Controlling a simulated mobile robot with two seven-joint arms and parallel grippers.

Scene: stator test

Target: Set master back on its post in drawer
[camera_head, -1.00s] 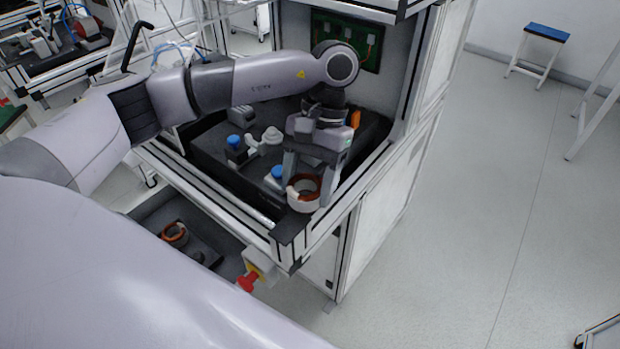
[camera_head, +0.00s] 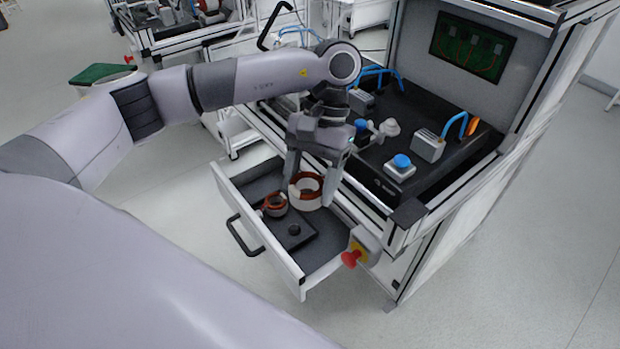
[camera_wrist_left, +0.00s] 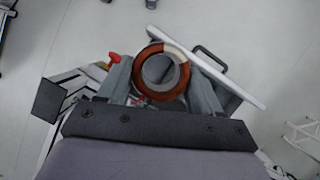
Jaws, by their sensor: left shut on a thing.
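My left gripper (camera_head: 309,186) is shut on the master (camera_head: 305,202), a white ring with a copper-coloured winding. The gripper holds it above the open drawer (camera_head: 230,192). In the left wrist view the master (camera_wrist_left: 184,76) sits between the two fingers, seen from above through its open centre. In the drawer a dark plate (camera_head: 306,240) carries a short black post (camera_head: 294,230) with nothing on it. A smaller copper-wound ring (camera_head: 275,204) sits beside it on the left. The held master appears behind the bare post in the head view. My right gripper is not in view.
The bench top (camera_head: 376,186) lies right of the drawer, with a blue button box (camera_head: 401,168) and grey connector block (camera_head: 428,147). A red emergency button (camera_head: 351,259) sticks out by the drawer's right side. The drawer's front has a black handle (camera_head: 240,238).

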